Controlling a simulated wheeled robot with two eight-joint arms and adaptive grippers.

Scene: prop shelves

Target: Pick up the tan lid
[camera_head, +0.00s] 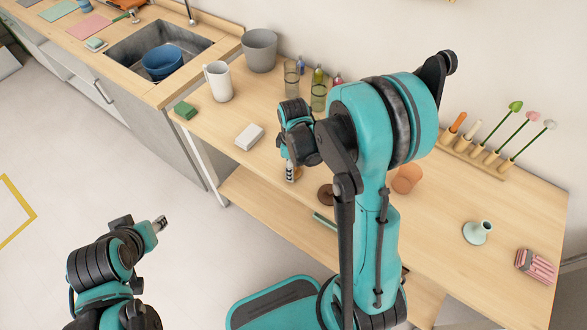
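I cannot pick out a tan lid for sure. A small round brown thing (325,195) lies near the front edge of the wooden table, partly behind my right arm. A terracotta-coloured rounded piece (407,178) sits on the table just right of that arm. My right gripper (291,174) points down near the table's front edge, left of the brown thing; its fingers look close together, but what is between them cannot be seen. My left gripper (160,224) is over the floor, away from the table, and its finger gap is unclear.
A white block (249,137), white mug (218,82), grey pot (260,50) and glasses (291,78) stand left on the table. A tool rack (473,157), pale vase (478,232) and striped pink stack (535,266) are right. Table between them is mostly clear.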

